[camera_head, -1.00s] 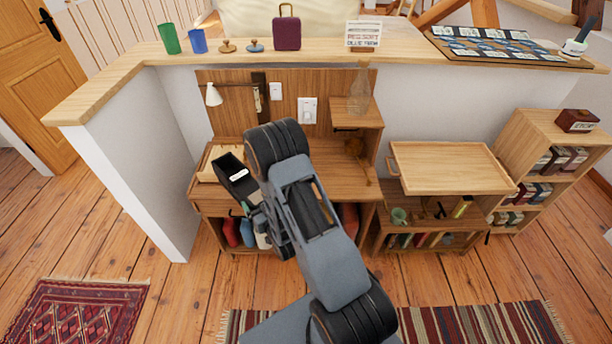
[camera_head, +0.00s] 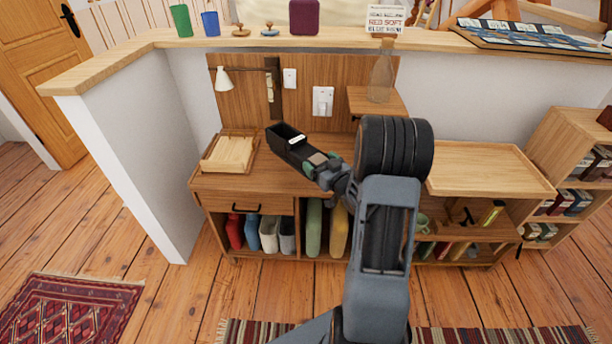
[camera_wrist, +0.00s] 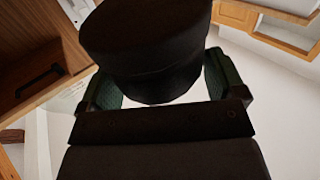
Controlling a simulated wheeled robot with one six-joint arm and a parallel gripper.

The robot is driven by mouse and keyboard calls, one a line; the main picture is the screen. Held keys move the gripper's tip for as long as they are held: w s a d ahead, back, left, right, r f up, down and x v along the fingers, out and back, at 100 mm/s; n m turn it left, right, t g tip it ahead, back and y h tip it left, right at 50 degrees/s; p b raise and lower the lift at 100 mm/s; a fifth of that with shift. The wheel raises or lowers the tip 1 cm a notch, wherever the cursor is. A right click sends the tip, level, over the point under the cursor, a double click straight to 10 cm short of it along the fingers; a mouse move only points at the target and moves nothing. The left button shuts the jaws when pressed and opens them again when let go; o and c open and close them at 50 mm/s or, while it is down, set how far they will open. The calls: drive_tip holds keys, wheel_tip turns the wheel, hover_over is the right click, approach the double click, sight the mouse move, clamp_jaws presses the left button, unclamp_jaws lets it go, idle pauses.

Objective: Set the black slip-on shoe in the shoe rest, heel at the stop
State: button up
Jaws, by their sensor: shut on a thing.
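The black slip-on shoe (camera_head: 287,147) is held in the air above the desk, with a small pale patch on its upper side. In the wrist view the shoe (camera_wrist: 146,42) is a dark shape between green finger pads. My gripper (camera_head: 322,162) is shut on one end of it; the wrist view shows my gripper (camera_wrist: 162,88) with a pad on either side. A shallow light-wood tray (camera_head: 208,164), which looks like the shoe rest, sits on the desk's left part, left of the shoe and apart from it. I cannot make out its heel stop.
The desk (camera_head: 285,185) has bare top around the tray. A lamp (camera_head: 222,80) hangs on the panel behind, and a glass bottle (camera_head: 381,75) stands on a small shelf to the right. A white wall (camera_head: 140,150) closes the left side. Several bins and folders stand below.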

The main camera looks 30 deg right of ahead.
drive_tip(key=w+f, duration=0.2)
drive_tip(key=w+f+b, duration=0.1)
drive_tip(key=w+f, duration=0.2)
drive_tip(key=shift+w+a, duration=0.2)
drive_tip(key=shift+w, duration=0.15)
drive_tip(key=shift+w+f, duration=0.7)
drive_tip(key=shift+f, duration=0.05)
drive_tip(key=shift+w+f+b, duration=0.25)
drive_tip(key=shift+f+b, duration=0.05)
drive_tip(key=shift+f, duration=1.6)
drive_tip(key=o, duration=0.9)
drive_tip(key=shift+a, duration=0.1)
